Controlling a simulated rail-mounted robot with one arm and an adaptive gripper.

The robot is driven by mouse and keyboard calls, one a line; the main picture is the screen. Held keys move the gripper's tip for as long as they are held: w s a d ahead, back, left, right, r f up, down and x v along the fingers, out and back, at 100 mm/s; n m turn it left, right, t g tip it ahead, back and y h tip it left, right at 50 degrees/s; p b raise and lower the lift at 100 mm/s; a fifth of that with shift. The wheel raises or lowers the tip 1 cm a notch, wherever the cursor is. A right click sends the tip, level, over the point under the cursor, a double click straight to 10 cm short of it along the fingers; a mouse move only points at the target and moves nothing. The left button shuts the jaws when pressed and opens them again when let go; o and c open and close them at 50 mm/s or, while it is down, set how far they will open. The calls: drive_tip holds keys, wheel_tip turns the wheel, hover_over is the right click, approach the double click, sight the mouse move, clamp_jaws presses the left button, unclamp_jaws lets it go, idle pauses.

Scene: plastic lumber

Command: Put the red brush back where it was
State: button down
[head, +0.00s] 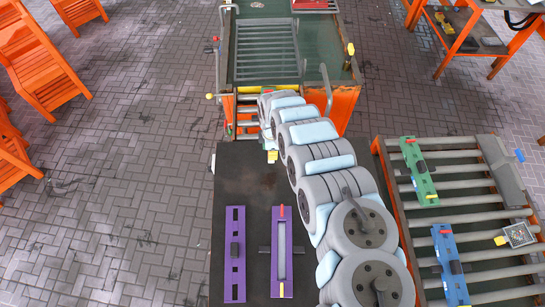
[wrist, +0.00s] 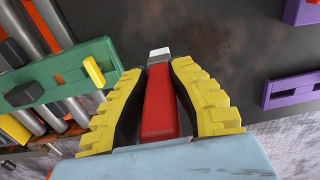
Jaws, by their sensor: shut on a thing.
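The red brush (wrist: 159,105) is a red bar with a pale grey-white tip, seen in the wrist view. My gripper (wrist: 158,68) has yellow ridged fingers with dark inner pads, shut on the brush from both sides. The brush points away from the camera, with the dark table top (wrist: 225,45) beyond it; whether its tip touches anything I cannot tell. In the head view, a small yellow part of my gripper (head: 272,157) shows near the dark table's far edge. The brush is not clearly visible there.
Two purple fixtures (head: 235,255) (head: 282,250) lie on the dark table (head: 232,180). A roller conveyor (head: 460,217) at right carries a green fixture (head: 418,170), a blue fixture (head: 450,265) and a small tray (head: 518,235). A green-topped orange bench stands beyond. The table's far left is bare.

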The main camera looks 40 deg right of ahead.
drive_tip(key=shift+w+d+f+b, duration=0.1)
drive_tip(key=shift+w+f+b, duration=0.05)
drive_tip(key=shift+f+b, duration=0.45)
wheel_tip(320, 180, down, 2)
drive_tip(key=shift+f+b, duration=0.25)
drive_tip(key=shift+b, duration=0.55)
drive_tip(key=shift+r, duration=0.15)
drive_tip(key=c, duration=1.1)
unclamp_jaws()
